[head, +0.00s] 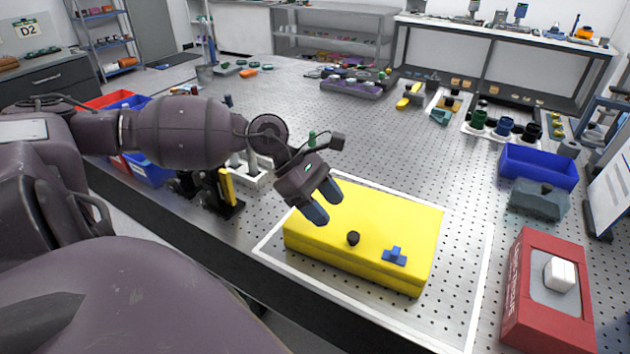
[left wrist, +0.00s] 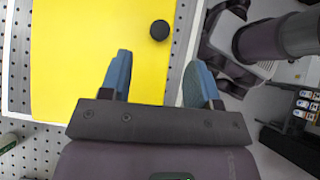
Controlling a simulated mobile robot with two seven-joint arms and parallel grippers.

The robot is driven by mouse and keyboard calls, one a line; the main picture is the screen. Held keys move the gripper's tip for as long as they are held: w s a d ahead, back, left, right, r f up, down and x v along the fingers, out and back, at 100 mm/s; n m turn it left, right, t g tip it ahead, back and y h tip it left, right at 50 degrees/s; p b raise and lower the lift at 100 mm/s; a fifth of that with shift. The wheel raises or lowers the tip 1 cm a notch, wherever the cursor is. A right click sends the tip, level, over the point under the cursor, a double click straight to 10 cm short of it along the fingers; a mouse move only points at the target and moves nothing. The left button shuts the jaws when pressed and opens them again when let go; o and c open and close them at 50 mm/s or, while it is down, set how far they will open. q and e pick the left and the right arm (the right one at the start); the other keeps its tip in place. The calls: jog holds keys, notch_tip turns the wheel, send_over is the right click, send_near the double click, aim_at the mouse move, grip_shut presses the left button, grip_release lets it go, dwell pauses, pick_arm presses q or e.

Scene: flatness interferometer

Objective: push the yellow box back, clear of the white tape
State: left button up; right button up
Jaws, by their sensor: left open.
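The yellow box (head: 375,215) lies flat on the perforated metal table inside a white tape outline (head: 485,275). Its top carries a black knob (head: 353,238) and a blue cross-shaped piece (head: 395,257). My left gripper (head: 323,203) is open and empty at the box's left end. In the left wrist view, one finger of the gripper (left wrist: 160,78) overlaps the yellow box (left wrist: 85,60) and the other is past its edge. I cannot tell whether they touch. The box hides part of the tape. My right gripper is not in view.
A red box with a white block (head: 522,300) stands to the right of the tape. A grey lidded block (head: 540,200) and a blue bin (head: 538,167) stand farther back. A black-and-yellow fixture (head: 222,190) stands left of my gripper. The table behind the box is mostly clear.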

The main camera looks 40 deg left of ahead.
aim_at(351, 235)
pick_arm(q)
jog(key=shift+x, duration=3.45)
grip_shut()
